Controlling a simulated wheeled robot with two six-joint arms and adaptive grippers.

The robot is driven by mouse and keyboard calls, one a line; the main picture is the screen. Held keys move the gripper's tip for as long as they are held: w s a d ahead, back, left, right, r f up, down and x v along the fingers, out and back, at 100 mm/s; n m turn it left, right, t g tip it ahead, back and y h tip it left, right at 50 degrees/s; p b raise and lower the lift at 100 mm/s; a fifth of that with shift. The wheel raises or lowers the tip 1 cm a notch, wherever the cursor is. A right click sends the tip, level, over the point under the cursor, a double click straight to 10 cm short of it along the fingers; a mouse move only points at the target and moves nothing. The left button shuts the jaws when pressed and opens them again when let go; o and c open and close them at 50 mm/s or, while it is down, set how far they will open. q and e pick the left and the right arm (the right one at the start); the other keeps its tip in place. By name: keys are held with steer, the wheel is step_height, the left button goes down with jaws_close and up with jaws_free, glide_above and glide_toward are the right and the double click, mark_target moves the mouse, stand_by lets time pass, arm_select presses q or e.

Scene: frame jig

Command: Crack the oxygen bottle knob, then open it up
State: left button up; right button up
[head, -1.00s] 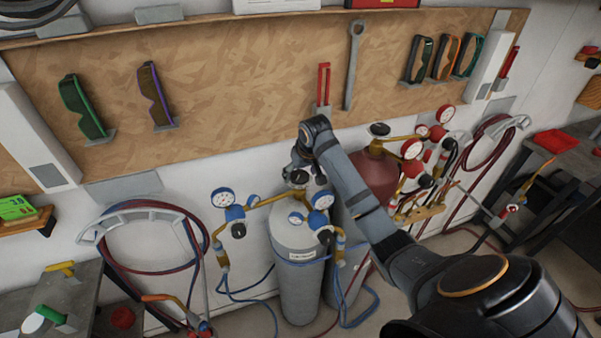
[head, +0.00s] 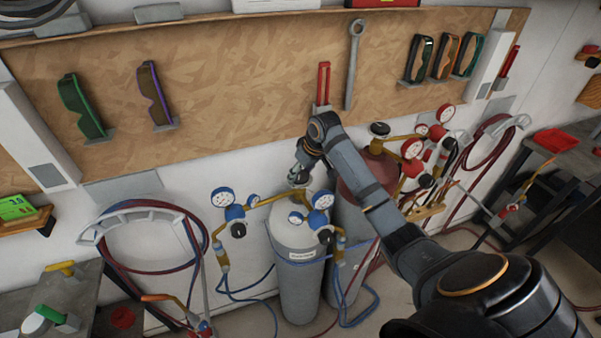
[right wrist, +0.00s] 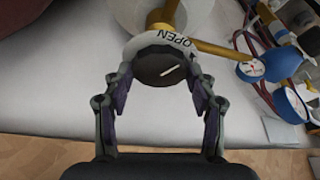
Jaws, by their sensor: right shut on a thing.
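The oxygen bottle (head: 298,285) is the light grey cylinder with blue-trimmed gauges and a blue hose, standing at the wall. Its dark round valve knob (right wrist: 160,66) shows in the right wrist view, with a white collar marked "OPEN" and an arrow, and a pale line across its top. My right gripper (head: 299,174) is at the bottle's top; in the right wrist view its two fingers (right wrist: 160,92) are shut on the knob from both sides. In the head view the knob is mostly hidden by the gripper. My left gripper is not in view.
A dark red bottle (head: 365,185) with red gauges (head: 411,149) stands to the right. The blue regulator (head: 235,213) sticks out to the left of the oxygen bottle. A hanging hose coil (head: 150,240) is at the left. The wall board above holds goggles and a wrench (head: 354,62).

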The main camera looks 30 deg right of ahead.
steer(key=n, duration=0.1)
steer(key=n+y, duration=0.1)
steer(key=n, duration=0.1)
steer(key=n+y, duration=0.1)
steer(key=n, duration=0.1)
steer(key=shift+w+d+r+g, duration=0.1)
steer(key=shift+d+g, duration=0.15)
steer(key=shift+g, duration=0.05)
steer(key=shift+n, duration=0.3)
steer(key=o, duration=1.1)
steer(key=shift+o, duration=0.2)
steer(key=v, duration=1.2)
